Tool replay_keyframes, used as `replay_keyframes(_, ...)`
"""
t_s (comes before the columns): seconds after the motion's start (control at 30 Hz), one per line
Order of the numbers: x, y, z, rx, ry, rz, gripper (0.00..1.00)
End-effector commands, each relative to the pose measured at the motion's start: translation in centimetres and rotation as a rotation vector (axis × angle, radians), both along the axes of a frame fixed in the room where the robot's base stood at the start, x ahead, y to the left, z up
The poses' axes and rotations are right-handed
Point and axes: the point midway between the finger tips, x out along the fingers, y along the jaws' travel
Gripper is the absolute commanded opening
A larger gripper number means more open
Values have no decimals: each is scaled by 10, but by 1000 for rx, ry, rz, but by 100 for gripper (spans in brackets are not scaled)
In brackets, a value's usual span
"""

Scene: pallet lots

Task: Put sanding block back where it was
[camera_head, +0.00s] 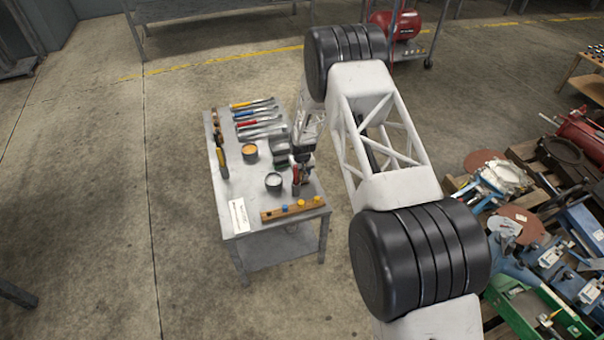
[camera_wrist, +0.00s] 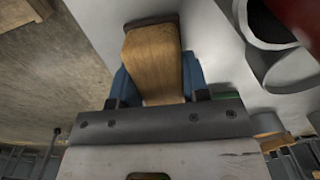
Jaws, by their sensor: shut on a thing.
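In the wrist view, my gripper (camera_wrist: 156,88) is shut on the sanding block (camera_wrist: 153,58), a wood-brown block with a darker far end, between blue fingertips. In the head view, my gripper (camera_head: 301,157) is over the right side of the grey metal workbench (camera_head: 237,254). The block is hard to make out there, largely hidden by the gripper and arm. Whether it touches the bench top is unclear.
Near the gripper are a red-handled tool (camera_head: 296,176), a grey cup (camera_head: 273,182) and dark bins (camera_head: 280,150). A wooden peg rail (camera_head: 275,214) and white card (camera_head: 238,214) lie at the front.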

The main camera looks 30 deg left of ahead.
Motion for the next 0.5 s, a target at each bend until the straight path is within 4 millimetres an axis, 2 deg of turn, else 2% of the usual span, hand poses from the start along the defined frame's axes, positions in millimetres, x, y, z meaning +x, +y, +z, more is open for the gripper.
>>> replay_keyframes(0.17, 0, 0, -3, -1, 1, 0, 20)
replay_keyframes(0.2, 0, 0, -3, -1, 1, 0, 44)
replay_keyframes(0.3, 0, 0, -3, -1, 1, 0, 59)
replay_keyframes(0.37, 0, 0, -3, -1, 1, 0, 68)
replay_keyframes(0.5, 0, 0, -3, -1, 1, 0, 68)
